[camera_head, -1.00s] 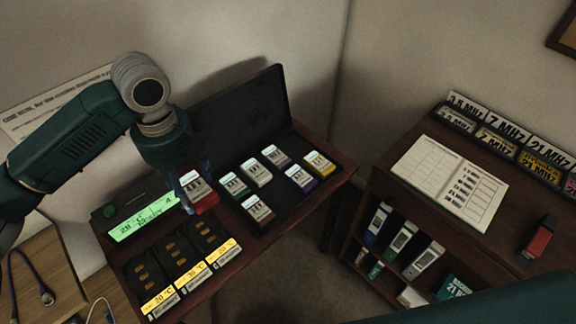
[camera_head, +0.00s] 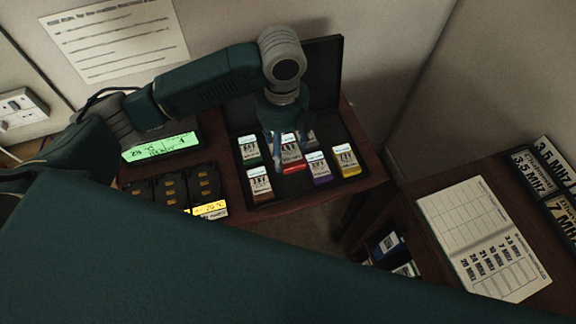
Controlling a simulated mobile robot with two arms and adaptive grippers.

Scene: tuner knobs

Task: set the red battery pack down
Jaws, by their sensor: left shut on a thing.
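The red battery pack (camera_head: 292,168) has a white label and a red lower end. It is in my left gripper (camera_head: 289,150), whose fingers are shut on its sides. The gripper points down over the open black case (camera_head: 239,183), with the pack among the other packs there. I cannot tell whether the pack touches the case floor. My left arm comes in from the left and hides part of the case's back. My right gripper is not in view.
Around it in the case are a green pack (camera_head: 249,152), a brown pack (camera_head: 259,185), a purple pack (camera_head: 318,170) and a yellow pack (camera_head: 345,161). The lid stands open behind. A lit green display (camera_head: 160,147) and black charging bays (camera_head: 170,187) lie left.

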